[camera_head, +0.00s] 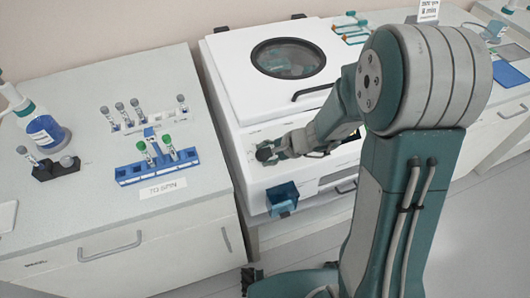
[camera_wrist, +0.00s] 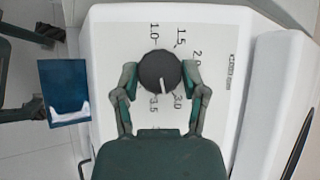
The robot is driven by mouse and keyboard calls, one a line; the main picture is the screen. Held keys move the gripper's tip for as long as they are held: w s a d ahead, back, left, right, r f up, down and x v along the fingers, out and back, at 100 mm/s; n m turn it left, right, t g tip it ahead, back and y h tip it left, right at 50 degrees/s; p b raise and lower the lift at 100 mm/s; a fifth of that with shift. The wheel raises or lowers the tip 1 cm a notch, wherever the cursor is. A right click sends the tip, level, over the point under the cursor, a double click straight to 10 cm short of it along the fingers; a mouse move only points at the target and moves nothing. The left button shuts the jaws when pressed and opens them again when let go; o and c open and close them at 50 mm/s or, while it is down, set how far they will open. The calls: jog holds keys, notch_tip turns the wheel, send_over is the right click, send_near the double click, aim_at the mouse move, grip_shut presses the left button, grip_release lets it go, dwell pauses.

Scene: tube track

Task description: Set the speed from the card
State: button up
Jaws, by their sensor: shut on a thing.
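In the wrist view a dark round speed dial (camera_wrist: 157,65) sits on the white front panel of the centrifuge (camera_head: 235,125), with a printed number scale around it. Its white pointer mark faces the lower side, between 3.0 and 3.5. My gripper (camera_wrist: 160,72) has one finger on each side of the dial and is shut on it. In the head view my gripper (camera_head: 266,152) is at the panel and mostly hides the dial. A small white card (camera_head: 429,9) with dark print stands at the back right; its text is too small to read.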

jog(key=shift+s+f+m+t+y, duration=0.15)
jog(key=shift+m+t, duration=0.5)
jog(key=shift+m, duration=0.5)
jog(key=shift+m+t+y, duration=0.15)
jog(key=shift+m+t, duration=0.5)
jog(key=shift+m, duration=0.5)
jog(key=o, duration=1.1)
jog(key=shift+o, duration=0.2)
jog(key=v, duration=1.1)
jog(key=shift+s+d, duration=0.25)
jog(key=shift+d, duration=0.05)
